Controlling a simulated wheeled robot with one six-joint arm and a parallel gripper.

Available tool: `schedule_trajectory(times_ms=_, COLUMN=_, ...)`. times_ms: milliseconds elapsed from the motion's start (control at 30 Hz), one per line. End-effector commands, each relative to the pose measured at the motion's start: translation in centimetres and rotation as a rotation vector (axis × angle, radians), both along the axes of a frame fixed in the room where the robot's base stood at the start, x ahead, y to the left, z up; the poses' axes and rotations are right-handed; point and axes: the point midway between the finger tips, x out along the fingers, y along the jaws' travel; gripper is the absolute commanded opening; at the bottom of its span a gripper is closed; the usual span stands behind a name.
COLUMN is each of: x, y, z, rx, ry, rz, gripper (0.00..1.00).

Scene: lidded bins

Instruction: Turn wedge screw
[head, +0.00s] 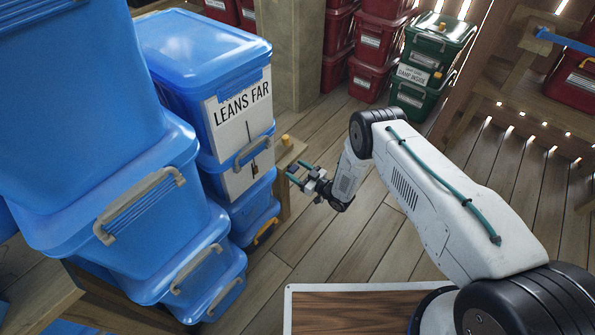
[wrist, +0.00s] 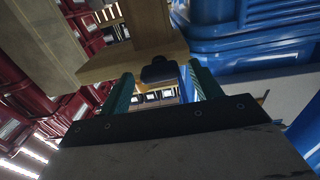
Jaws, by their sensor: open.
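My gripper (head: 297,168) is open, its teal fingers pointing left at a wooden ledge (head: 288,156) beside the blue bin stack. In the wrist view, my gripper (wrist: 160,84) has a finger on each side of a dark rounded knob (wrist: 158,70) at the end of a wooden piece (wrist: 128,62). I cannot tell whether this knob is the wedge screw, or whether the fingers touch it. In the head view a small yellow-orange knob (head: 285,139) sits on top of the ledge. The wedge itself is not clearly visible.
A blue bin labelled "LEANS FAR" (head: 205,60) tops a tilted stack close to my gripper. More blue bins (head: 130,200) stand at the near left. Red bins (head: 378,52) and green bins (head: 437,40) stand at the back. The plank floor (head: 330,225) below my gripper is clear.

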Motion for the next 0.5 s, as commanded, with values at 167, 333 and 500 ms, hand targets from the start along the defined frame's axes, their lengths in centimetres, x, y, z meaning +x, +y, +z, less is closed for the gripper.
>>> schedule_trajectory(times_ms=167, x=0.08, y=0.08, z=-0.01, rx=-0.001, ry=0.001, rz=0.000, gripper=0.64)
schedule_trajectory(times_ms=333, x=0.07, y=0.07, z=-0.01, rx=-0.001, ry=0.001, rz=0.000, gripper=0.36)
schedule_trajectory(times_ms=500, x=0.06, y=0.06, z=-0.01, rx=-0.001, ry=0.001, rz=0.000, gripper=0.19)
